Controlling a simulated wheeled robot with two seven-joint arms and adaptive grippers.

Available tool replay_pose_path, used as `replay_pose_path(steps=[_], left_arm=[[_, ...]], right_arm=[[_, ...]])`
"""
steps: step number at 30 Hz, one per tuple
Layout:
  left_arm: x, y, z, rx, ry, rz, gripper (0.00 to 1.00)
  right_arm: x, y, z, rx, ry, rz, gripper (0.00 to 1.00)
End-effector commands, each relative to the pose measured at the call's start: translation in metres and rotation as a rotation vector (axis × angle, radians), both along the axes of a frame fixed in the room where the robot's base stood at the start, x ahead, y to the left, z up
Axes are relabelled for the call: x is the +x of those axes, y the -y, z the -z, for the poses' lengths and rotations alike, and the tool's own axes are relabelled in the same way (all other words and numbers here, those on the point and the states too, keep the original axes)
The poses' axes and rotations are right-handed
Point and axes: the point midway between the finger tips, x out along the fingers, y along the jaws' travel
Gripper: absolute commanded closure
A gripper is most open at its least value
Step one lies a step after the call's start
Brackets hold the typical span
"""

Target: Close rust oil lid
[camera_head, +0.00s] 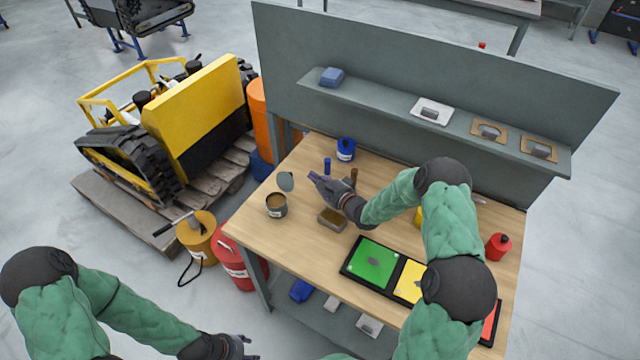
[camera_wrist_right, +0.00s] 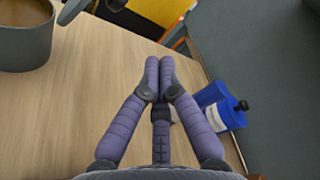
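The open tin (camera_head: 277,207) with brown contents stands near the left edge of the wooden table. A grey round lid (camera_head: 285,181) shows raised at its far side; I cannot tell how it is joined. The tin (camera_wrist_right: 25,35) is also at the upper left of the right wrist view. My right gripper (camera_head: 315,177) is to the right of the lid and apart from it. In the wrist view its fingertips (camera_wrist_right: 160,64) meet with nothing seen between them. My left gripper (camera_head: 246,346) is low in the head view, off the table's front; its finger opening is unclear.
A black tray (camera_head: 347,272) with coloured panels lies at the table's front. A backboard with a shelf (camera_head: 390,110) rises behind.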

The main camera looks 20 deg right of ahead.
Motion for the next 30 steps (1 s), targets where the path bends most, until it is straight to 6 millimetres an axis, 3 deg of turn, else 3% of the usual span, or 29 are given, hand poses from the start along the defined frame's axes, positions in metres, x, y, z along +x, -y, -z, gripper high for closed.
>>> replay_pose_path(steps=[10, 19, 30], left_arm=[[0.000, 0.000, 0.012, 0.000, 0.000, 0.000, 0.52], [0.000, 0.000, 0.012, 0.000, 0.000, 0.000, 0.52], [0.000, 0.000, 0.012, 0.000, 0.000, 0.000, 0.52]], right_arm=[[0.050, -0.020, 0.006, -0.001, 0.000, -0.001, 1.00], [0.028, -0.043, -0.008, 0.000, 0.000, -0.001, 1.00], [0.025, -0.047, -0.009, 0.000, 0.000, 0.001, 1.00]])
